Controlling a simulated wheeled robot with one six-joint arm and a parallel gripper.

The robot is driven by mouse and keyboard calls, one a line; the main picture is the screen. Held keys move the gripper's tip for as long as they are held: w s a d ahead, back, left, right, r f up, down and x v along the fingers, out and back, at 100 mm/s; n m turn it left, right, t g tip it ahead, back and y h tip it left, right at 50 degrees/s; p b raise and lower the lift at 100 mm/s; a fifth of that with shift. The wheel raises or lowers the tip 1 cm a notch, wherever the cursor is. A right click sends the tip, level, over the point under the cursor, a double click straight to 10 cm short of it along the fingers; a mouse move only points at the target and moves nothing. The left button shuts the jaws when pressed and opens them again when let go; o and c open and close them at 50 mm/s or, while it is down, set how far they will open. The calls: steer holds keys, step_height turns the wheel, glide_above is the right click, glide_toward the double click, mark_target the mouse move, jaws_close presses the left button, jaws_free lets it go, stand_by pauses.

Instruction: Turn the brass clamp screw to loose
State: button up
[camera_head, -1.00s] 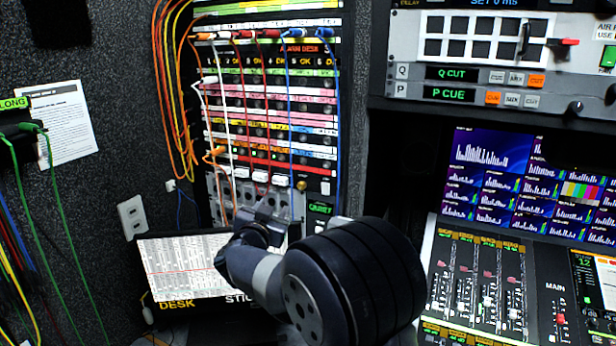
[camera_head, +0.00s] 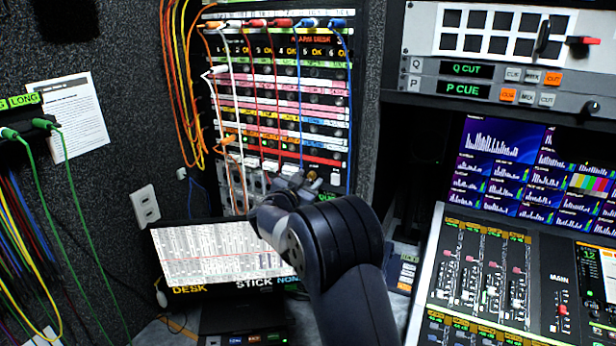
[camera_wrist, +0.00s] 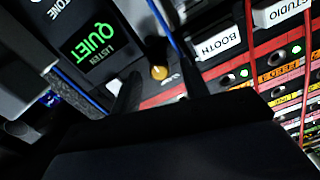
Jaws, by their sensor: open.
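The brass clamp screw (camera_wrist: 159,73) shows in the wrist view as a small round gold knob on the dark panel, between the green QUIET display and the BOOTH label. My gripper (camera_wrist: 160,78) is open, with one dark finger on each side of the screw in the picture. A gap shows between the fingers and the screw. How far the fingertips are from the panel is hard to tell. In the head view my gripper (camera_head: 289,182) is at the lower edge of the patch rack, and the screw (camera_head: 311,176) is a small brass spot just to its right.
The patch rack (camera_head: 270,110) has several coloured cables hanging over its front; a blue cable (camera_wrist: 160,20) runs close to the screw. A tilted DESK screen (camera_head: 220,255) stands below my arm. The mixing console (camera_head: 490,280) is at the right.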

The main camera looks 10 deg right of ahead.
steer(key=shift+w+d, duration=0.2)
steer(key=shift+w, duration=0.05)
steer(key=shift+c, duration=0.4)
jaws_close()
